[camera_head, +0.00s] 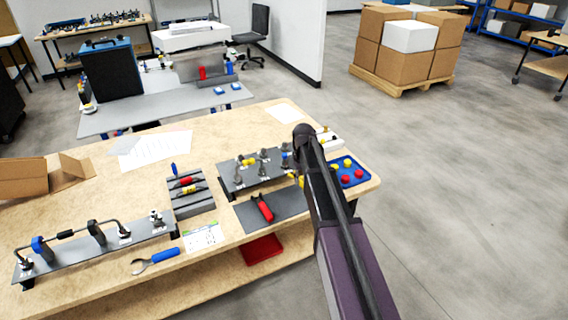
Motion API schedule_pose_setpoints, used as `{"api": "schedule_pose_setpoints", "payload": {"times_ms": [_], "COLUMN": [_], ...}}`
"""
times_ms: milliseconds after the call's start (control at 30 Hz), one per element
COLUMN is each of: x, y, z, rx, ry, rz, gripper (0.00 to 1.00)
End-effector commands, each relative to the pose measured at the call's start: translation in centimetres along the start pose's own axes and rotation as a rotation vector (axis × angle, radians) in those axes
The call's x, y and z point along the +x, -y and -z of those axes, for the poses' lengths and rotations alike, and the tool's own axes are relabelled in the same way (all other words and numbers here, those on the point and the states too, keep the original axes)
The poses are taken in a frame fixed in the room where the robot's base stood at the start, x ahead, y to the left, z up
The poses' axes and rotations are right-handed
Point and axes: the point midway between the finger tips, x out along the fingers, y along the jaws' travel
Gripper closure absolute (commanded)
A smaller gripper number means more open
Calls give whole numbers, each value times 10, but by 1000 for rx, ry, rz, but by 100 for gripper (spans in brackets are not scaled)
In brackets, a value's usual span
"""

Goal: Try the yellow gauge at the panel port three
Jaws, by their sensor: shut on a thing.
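The panel (232,183) is a dark plate on the workbench, with several metal port fittings and a small yellow part on it. My forearm crosses its right end. My gripper (293,172) is mostly hidden behind the forearm, low at the right end of the panel. A small yellow piece (297,180) shows beside the forearm there; it looks like the yellow gauge in the shut jaws. I cannot tell whether it touches a port, and the port numbers are too small to read.
A blue tray (346,184) with red and yellow caps stands right of my forearm. A red-handled tool (263,208) lies on a dark mat (288,203) in front. Bare wood surrounds the papers (155,148).

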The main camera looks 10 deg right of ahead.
Motion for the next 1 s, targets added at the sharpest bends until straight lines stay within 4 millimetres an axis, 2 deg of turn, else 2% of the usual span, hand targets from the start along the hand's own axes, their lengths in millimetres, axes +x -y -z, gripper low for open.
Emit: {"api": "schedule_pose_setpoints", "payload": {"times_ms": [367,1000], "x": [-3,-64], "y": [0,0], "z": [0,0], "rx": [0,-1], "ry": [0,0], "rz": [0,0], "gripper": [100,100]}}
